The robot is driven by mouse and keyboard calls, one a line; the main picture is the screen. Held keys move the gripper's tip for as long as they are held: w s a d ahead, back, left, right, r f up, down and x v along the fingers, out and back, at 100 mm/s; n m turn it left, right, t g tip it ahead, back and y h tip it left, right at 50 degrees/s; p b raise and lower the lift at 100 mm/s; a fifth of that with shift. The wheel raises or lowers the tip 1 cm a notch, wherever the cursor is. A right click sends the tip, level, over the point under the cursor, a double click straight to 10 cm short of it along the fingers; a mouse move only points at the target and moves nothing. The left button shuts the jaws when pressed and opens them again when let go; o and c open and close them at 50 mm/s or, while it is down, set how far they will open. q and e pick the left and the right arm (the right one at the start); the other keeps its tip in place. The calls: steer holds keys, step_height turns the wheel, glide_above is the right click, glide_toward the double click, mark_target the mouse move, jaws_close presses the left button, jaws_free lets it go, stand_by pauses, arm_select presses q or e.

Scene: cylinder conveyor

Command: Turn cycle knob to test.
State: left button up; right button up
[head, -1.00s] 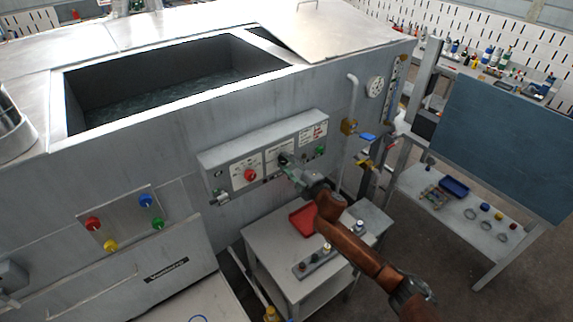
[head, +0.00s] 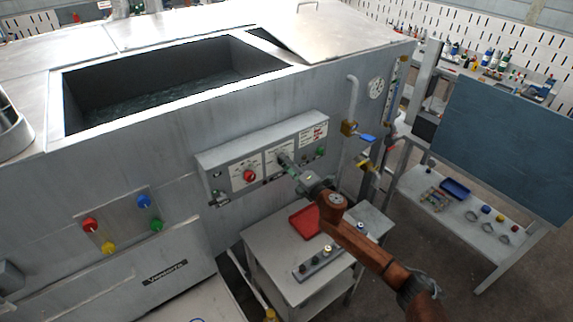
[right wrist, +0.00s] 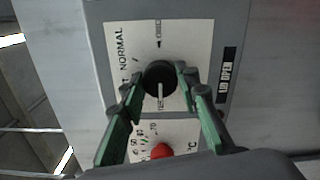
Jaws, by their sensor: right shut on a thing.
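The cycle knob (right wrist: 160,78) is a black round knob on a white label plate, seen in the right wrist view. A light line on it runs toward the bottom of that picture, where small lettering that looks like TEST stands. NORMAL is printed to the left, and another small word at the top is hard to read. My right gripper (right wrist: 160,76), with green fingers, is shut on the knob, one finger on each side. In the head view my right gripper (head: 288,164) reaches the control box and largely covers the knob. My left gripper is not in view.
The grey control box (head: 215,163) also bears a red knob (head: 249,176) and a green button (head: 320,152). Below stands a small table (head: 262,238) with a red tray (head: 304,222). Pipes with a blue-handled valve (head: 368,137) are to the right.

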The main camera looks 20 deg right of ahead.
stand_by(0.3)
steer(key=o, duration=1.2)
steer(key=shift+c, duration=0.2)
steer(key=shift+s, duration=0.1)
steer(key=v, duration=1.2)
steer(key=shift+f, duration=0.1)
